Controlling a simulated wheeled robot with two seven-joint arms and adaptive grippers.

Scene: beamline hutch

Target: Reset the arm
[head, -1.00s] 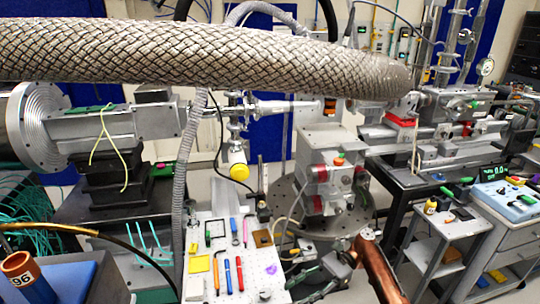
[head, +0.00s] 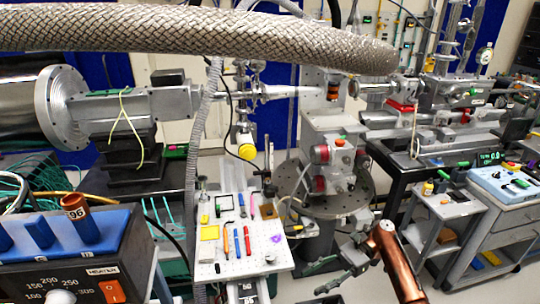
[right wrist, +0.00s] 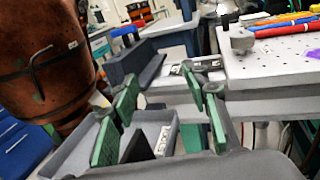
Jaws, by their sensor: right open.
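My right gripper (head: 325,276) is low in the head view, right of the white pegboard and apart from it. In the right wrist view its fingers with green pads (right wrist: 160,108) stand wide apart with nothing held between them. My left gripper does not show in either view.
The white pegboard (head: 207,270) carries pens and small tools. A blue-topped heater box (head: 80,265) stands at lower left. A braided hose (head: 180,32) crosses the top. A grey cart (head: 443,208) and a blue instrument (head: 505,190) stand at right. Some floor shows between.

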